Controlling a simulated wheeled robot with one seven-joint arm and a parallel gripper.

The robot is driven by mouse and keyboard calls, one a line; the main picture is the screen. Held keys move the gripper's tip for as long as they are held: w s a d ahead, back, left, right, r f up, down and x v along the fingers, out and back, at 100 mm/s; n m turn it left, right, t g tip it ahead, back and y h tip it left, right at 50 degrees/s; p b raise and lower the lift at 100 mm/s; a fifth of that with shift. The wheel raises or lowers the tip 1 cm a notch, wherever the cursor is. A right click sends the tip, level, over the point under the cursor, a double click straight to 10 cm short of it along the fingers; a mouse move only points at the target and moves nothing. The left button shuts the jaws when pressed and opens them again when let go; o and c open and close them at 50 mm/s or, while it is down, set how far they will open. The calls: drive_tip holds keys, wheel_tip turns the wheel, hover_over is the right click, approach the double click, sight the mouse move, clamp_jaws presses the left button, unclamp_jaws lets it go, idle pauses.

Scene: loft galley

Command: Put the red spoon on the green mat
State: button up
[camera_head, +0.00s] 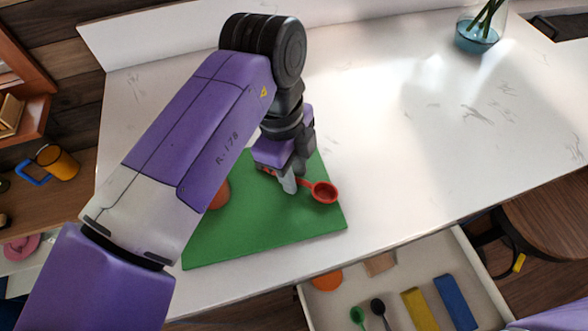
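The red spoon (325,192) is over the right part of the green mat (305,227) on the white counter. Its round bowl points right and its handle runs left to my gripper (289,184). My gripper points down, with its fingertips at the handle. The fingers appear closed around the handle, but the far finger is largely hidden. I cannot tell whether the spoon touches the mat or is held just above it. My arm covers the left part of the mat.
An orange-brown round thing (220,194) is partly hidden behind my arm on the mat. An open drawer (399,318) below the counter holds a green spoon (357,315), a black spoon (378,306), and yellow and blue blocks. A glass vase (477,36) stands far right.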

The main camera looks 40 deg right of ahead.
drive_tip(key=shift+o, duration=0.3)
wheel_tip(320, 180, up, 12)
drive_tip(key=w+b, duration=0.1)
drive_tip(key=shift+w+a+r, duration=0.15)
drive_tip(key=shift+w+a, duration=0.15)
drive_tip(key=shift+a, duration=0.05)
idle(0.6)
